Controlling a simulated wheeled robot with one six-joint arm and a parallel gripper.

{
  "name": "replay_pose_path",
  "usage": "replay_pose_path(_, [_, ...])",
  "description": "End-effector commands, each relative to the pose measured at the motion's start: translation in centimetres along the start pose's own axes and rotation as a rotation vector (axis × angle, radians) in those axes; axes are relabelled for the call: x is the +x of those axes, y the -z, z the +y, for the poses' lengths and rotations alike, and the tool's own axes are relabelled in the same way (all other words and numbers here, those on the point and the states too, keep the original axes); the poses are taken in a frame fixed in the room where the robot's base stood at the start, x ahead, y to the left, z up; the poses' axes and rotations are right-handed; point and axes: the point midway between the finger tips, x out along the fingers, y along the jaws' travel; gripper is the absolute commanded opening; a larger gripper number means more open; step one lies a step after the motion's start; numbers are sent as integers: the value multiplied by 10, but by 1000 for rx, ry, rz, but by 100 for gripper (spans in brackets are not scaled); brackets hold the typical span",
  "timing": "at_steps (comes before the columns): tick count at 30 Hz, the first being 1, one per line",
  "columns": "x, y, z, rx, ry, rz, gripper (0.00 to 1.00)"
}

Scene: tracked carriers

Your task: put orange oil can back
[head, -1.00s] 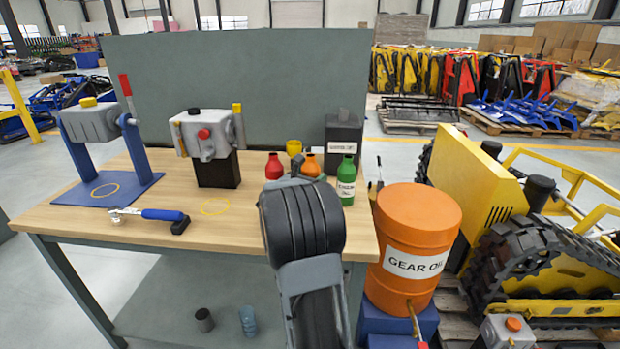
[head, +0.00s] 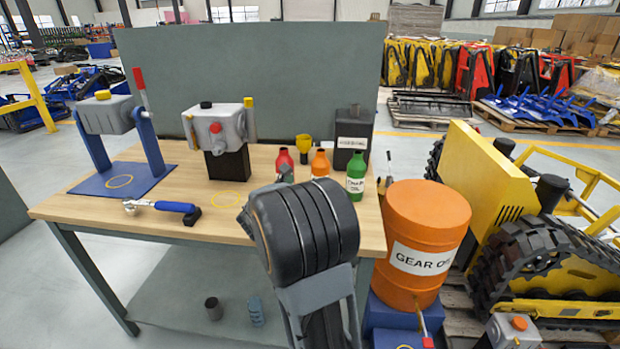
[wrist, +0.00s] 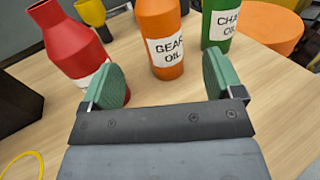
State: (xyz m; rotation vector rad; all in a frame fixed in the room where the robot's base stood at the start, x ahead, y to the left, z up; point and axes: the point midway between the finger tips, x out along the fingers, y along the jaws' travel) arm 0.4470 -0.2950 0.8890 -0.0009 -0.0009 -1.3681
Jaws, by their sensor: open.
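The orange oil can (head: 320,163) stands upright on the workbench between the red can (head: 284,160) and the green can (head: 355,176). In the wrist view the orange can (wrist: 164,45), labelled GEAR OIL, stands ahead of my gripper (wrist: 162,85), in line with the gap between its green-padded fingers. My gripper is open and empty, with the can beyond the fingertips. The red can (wrist: 70,40) is close to the left finger and the green can (wrist: 221,24) is beyond the right finger. In the head view my arm hides the gripper.
A yellow funnel-like cup (head: 304,142) and a dark container (head: 352,130) stand behind the cans. A blue-handled tool (head: 174,207) lies there. An orange drum (head: 425,215) stands right of the bench.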

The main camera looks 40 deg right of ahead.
Motion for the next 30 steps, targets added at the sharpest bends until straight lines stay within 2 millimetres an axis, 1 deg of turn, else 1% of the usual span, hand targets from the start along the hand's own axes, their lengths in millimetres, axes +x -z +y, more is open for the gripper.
replay_pose_path(1, [-7,-1,1,1,-3,-1,86])
replay_pose_path(3, [-13,-1,1,0,-2,-1,86])
replay_pose_path(7, [-19,0,0,0,-1,0,86])
replay_pose_path(26, [-21,-1,0,2,1,0,86])
replay_pose_path(29, [-25,-8,-4,37,16,24,86])
replay_pose_path(30, [-28,-13,-8,71,30,48,86])
